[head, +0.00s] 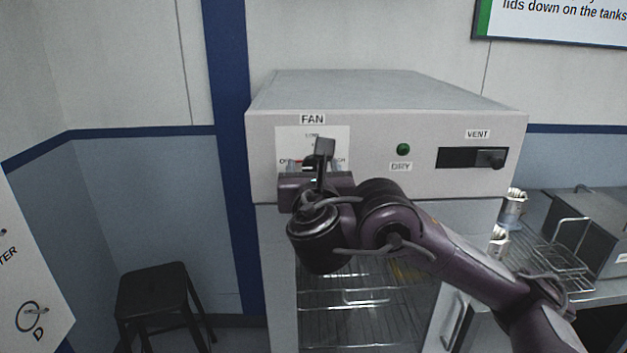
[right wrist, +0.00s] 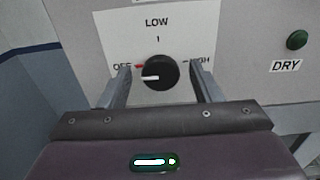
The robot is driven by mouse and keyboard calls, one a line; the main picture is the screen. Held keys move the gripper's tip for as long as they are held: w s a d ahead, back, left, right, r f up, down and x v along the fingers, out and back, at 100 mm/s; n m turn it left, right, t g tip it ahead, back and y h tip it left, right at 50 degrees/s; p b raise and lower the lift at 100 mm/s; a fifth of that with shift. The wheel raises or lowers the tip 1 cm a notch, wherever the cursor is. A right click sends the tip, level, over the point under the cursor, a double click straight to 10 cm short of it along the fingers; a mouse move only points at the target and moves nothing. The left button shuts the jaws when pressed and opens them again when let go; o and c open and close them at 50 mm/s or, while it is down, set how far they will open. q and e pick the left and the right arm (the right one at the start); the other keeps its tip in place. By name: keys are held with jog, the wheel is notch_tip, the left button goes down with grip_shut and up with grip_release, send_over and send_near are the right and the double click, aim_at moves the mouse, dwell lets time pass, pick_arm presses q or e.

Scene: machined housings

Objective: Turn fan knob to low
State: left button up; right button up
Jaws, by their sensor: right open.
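The fan knob (right wrist: 160,73) is a round black dial with a white pointer line, on a white label plate marked OFF, LOW and HIGH. Its white line points left, toward OFF. LOW is at the top of the plate and HIGH at the right. My right gripper (right wrist: 162,82) is open, with one finger on each side of the knob; whether they touch it I cannot tell. In the head view my right gripper (head: 322,158) covers the knob and part of the fan plate (head: 285,140). My left gripper is not in view.
The grey cabinet (head: 385,90) carries a green DRY button (head: 403,149) and a VENT slider (head: 490,158) right of the knob. Wire racks (head: 350,315) show below. A black stool (head: 153,285) stands at the left, and a side counter with metal parts at the right.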

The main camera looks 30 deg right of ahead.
jog(key=shift+r, duration=0.1)
jog(key=c, duration=1)
jog(key=shift+o, duration=0.2)
jog(key=shift+m, duration=0.3)
jog(key=m+b, duration=0.2)
jog(key=shift+f+m, duration=0.25)
jog(key=shift+m, duration=0.15)
jog(key=m+b, duration=0.3)
jog(key=m, duration=0.2)
jog(key=shift+s+d, duration=0.1)
jog(key=m+b, duration=0.3)
jog(key=m, duration=0.2)
jog(key=shift+f, duration=0.15)
jog(key=shift+m+b, duration=1.4)
jog(key=shift+m, duration=0.8)
